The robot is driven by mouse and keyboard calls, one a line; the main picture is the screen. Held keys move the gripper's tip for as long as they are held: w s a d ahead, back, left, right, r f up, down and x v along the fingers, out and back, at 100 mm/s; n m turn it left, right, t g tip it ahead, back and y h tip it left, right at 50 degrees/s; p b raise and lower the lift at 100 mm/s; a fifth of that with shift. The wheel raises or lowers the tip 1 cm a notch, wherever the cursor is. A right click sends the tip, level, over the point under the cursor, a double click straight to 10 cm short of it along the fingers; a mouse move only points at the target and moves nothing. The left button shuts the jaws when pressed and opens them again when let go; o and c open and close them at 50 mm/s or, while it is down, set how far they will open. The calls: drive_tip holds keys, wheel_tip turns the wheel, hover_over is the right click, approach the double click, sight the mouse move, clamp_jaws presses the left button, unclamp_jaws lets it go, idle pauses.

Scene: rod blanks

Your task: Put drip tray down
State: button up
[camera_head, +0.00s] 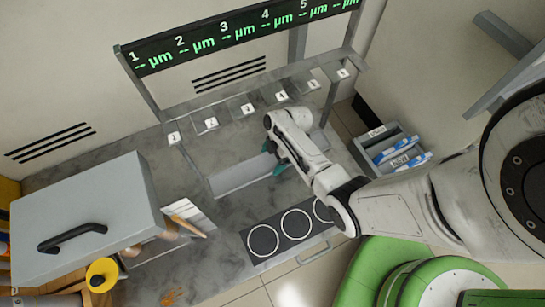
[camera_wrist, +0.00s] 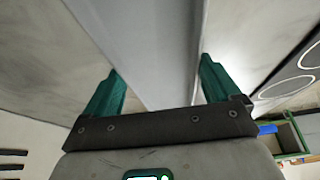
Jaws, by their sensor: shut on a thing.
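The drip tray, a long light-grey channel, shows in the head view (camera_head: 238,174) just left of my gripper, over the grey bench. In the wrist view the drip tray (camera_wrist: 155,35) runs away from between the two teal fingers. My gripper (camera_head: 272,162) is shut on its near end, with one finger on each side in the wrist view (camera_wrist: 160,80). My wrist hides part of the tray's right end in the head view. I cannot tell whether the tray's underside touches the bench.
A row of numbered stations (camera_head: 246,108) lies behind, under a green-lit display (camera_head: 230,40). A dark panel with white rings (camera_head: 263,240) is in front. A grey lidded box (camera_head: 85,215) stands left, a grey bin (camera_head: 372,150) right. Bench between is mostly clear.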

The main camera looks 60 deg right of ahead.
drive_tip(key=shift+f, duration=0.1)
drive_tip(key=o, duration=0.9)
drive_tip(key=shift+o, duration=0.2)
